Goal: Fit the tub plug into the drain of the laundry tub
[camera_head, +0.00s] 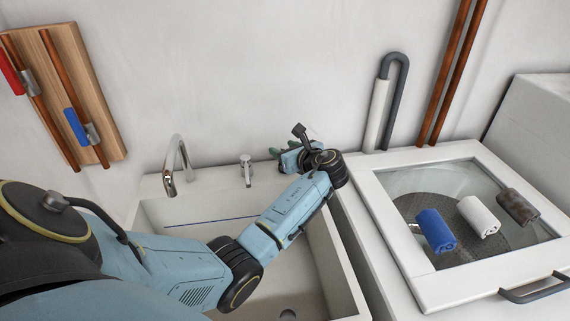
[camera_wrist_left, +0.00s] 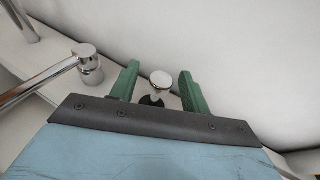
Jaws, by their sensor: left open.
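The white laundry tub (camera_head: 140,216) lies below me, with my left arm reaching across it. A round dark spot on its floor at the bottom of the head view looks like the drain (camera_head: 288,314); it is partly cut off. My left gripper (camera_head: 279,151) is at the tub's back ledge, by the wall. In the left wrist view my left gripper (camera_wrist_left: 160,73) is open, with green fingers on either side of a chrome knob on a dark base, apparently the tub plug (camera_wrist_left: 160,79). Gaps show on both sides of the knob. The plug is hidden in the head view. My right gripper is not in view.
A chrome faucet (camera_head: 174,165) and a chrome lever handle (camera_head: 247,168) stand on the back ledge; the handle is close to the gripper in the left wrist view (camera_wrist_left: 88,66). A washer (camera_head: 385,200) with rolled towels on its glass lid stands right of the tub.

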